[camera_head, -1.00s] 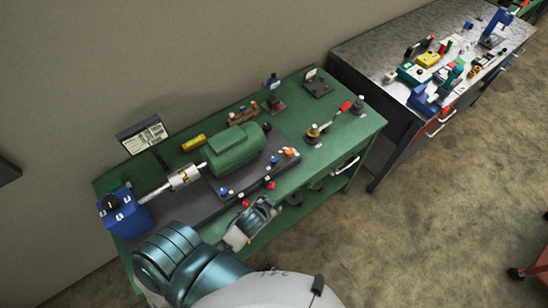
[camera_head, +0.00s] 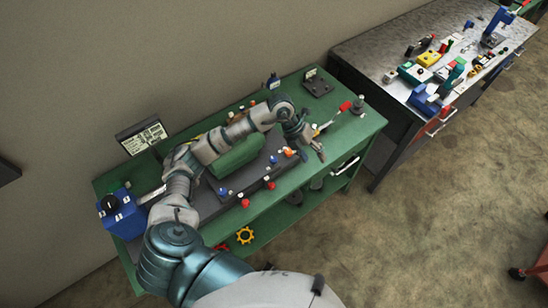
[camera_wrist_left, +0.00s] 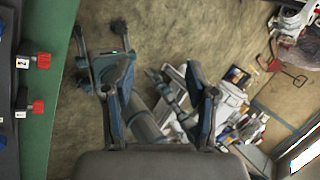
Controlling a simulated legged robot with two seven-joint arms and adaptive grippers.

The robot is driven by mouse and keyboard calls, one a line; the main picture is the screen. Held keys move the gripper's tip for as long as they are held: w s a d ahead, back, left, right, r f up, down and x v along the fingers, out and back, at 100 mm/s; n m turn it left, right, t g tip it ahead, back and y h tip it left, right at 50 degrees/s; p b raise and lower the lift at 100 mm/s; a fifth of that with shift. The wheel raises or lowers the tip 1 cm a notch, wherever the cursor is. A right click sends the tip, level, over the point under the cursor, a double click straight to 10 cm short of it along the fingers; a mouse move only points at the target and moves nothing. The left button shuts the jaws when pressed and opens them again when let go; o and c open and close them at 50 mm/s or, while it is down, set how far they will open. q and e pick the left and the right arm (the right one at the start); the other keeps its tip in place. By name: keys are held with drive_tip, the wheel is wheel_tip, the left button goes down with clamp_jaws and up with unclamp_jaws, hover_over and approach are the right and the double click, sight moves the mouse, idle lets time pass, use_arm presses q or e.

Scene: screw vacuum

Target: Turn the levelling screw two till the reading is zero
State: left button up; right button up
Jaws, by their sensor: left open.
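A green bench holds a green motor (camera_head: 238,155) on a dark base plate. Red knobs (camera_head: 245,202) and (camera_head: 270,185) sit along the plate's front edge, with blue knobs (camera_head: 222,191) behind them. Two red knobs (camera_wrist_left: 38,107) with white tags also show at the left of the left wrist view; I cannot surely read which is number two. A display panel (camera_head: 143,137) stands at the back; its reading is too small to read. My left gripper (camera_head: 316,143) is open and empty, over the bench's right half, apart from the knobs. My right gripper is not in view.
A blue box (camera_head: 123,213) stands at the bench's left end. An orange knob (camera_head: 289,152) and a red-handled tool (camera_head: 345,106) are near my left gripper. A yellow gear-like part (camera_head: 245,235) lies low at the front. A second bench (camera_head: 360,50) stands behind right.

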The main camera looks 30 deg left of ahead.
sight(273, 159)
use_arm(q)
drive_tip(key=w+a+r+n+y, duration=0.1)
drive_tip(key=a+r+n+y, duration=0.15)
drive_tip(key=a+y, duration=0.85)
drive_tip(key=a+f+h, duration=0.1)
drive_tip(key=f, duration=0.5)
drive_tip(key=a+f+h+p, duration=0.1)
drive_tip(key=f+h, duration=0.1)
drive_tip(key=f, duration=0.3)
drive_tip(key=a+f+h, duration=0.1)
drive_tip(key=a+f, duration=0.1)
drive_tip(key=f, duration=0.4)
drive_tip(key=shift+f+n+g+p, duration=0.25)
drive_tip(key=shift+f+g+p, duration=0.05)
drive_tip(key=shift+p, duration=0.1)
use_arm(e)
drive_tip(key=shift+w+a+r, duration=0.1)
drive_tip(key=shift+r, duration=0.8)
use_arm(q)
clamp_jaws()
